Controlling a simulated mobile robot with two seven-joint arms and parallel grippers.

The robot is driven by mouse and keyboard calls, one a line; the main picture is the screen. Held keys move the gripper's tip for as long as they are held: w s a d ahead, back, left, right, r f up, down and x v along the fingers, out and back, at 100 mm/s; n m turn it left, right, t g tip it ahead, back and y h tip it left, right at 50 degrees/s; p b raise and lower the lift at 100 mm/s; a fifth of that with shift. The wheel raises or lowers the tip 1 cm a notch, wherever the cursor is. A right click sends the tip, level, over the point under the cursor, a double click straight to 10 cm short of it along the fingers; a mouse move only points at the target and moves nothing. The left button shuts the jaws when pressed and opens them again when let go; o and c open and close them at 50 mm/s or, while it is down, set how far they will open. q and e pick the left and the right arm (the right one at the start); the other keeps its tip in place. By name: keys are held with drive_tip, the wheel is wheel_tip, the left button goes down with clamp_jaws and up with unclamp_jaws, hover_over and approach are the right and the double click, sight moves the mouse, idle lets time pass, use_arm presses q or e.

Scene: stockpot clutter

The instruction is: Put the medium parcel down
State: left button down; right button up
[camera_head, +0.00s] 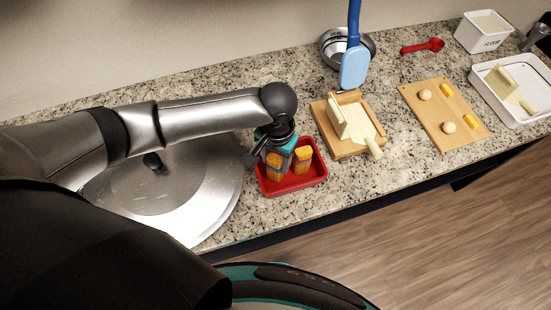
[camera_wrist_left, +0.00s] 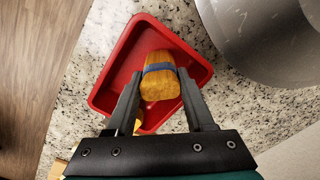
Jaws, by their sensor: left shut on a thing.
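My left gripper (camera_head: 275,155) is shut on an orange parcel (camera_head: 273,168) with a blue band. The held parcel is at the left end of the red tray (camera_head: 311,183); I cannot tell whether it touches the tray floor. In the left wrist view, the parcel (camera_wrist_left: 160,82) sits between the two fingers (camera_wrist_left: 158,85), with the red tray (camera_wrist_left: 104,98) around and below it. A second orange parcel (camera_head: 302,160) stands in the tray to the right. In the wrist view it is mostly hidden behind the left finger. My right gripper is not in view.
A large round steel lid (camera_head: 215,205) lies left of the tray. A wooden board with cream pieces (camera_head: 345,152) stands close on its right. Further right are a dough board (camera_head: 430,112) and a white tray (camera_head: 540,88). The counter's front edge is near.

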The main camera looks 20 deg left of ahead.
use_arm(q)
drive_tip(key=shift+c, duration=1.4)
unclamp_jaws()
wheel_tip(320, 180, up, 12)
drive_tip(key=p, duration=0.2)
drive_tip(key=shift+d, duration=0.1)
